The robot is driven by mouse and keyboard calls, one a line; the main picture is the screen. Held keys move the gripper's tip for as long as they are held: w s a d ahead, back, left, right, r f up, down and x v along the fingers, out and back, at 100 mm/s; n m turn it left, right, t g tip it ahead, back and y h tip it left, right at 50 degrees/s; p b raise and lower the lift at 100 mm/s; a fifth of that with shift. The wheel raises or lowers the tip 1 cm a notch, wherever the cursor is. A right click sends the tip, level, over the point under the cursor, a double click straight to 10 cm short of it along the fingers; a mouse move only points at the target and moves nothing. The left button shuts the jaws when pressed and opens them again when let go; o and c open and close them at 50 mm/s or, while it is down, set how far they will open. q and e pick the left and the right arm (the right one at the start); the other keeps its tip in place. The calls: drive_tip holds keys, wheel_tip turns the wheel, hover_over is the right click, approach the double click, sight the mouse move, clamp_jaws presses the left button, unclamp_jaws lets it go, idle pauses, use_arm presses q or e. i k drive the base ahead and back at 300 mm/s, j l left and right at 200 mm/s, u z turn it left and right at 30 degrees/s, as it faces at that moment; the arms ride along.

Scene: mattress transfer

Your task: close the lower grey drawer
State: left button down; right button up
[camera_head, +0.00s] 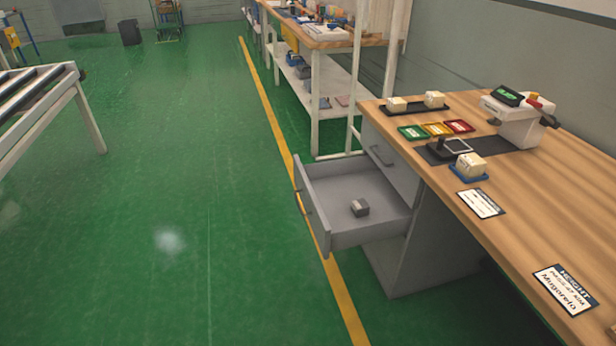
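The lower grey drawer (345,237) is pulled out from the grey cabinet (424,245) under the wooden bench, towards the left. Its front panel (311,206) with a handle (303,198) faces left over the green floor. A small grey block (360,207) lies inside the drawer. The upper drawer (388,165) above it is shut and has its own handle (381,156). Neither of my grippers shows in this view.
The wooden bench top (520,215) bears a white device (518,118), coloured trays (436,129), pale blocks and label cards. A shelved workbench (325,85) stands behind. A roller conveyor (40,100) is at the left. The green floor (180,200) left of the drawer is clear.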

sight(326, 191)
drive_tip(key=i+j+z, duration=0.1)
drive_tip(key=i, duration=0.4)
drive_tip(key=i+j+z, duration=0.15)
drive_tip(key=i, duration=0.35)
drive_tip(key=i+l, duration=0.1)
drive_tip(key=i, duration=0.3)
drive_tip(key=i+l+z, duration=0.1)
drive_tip(key=i, duration=0.3)
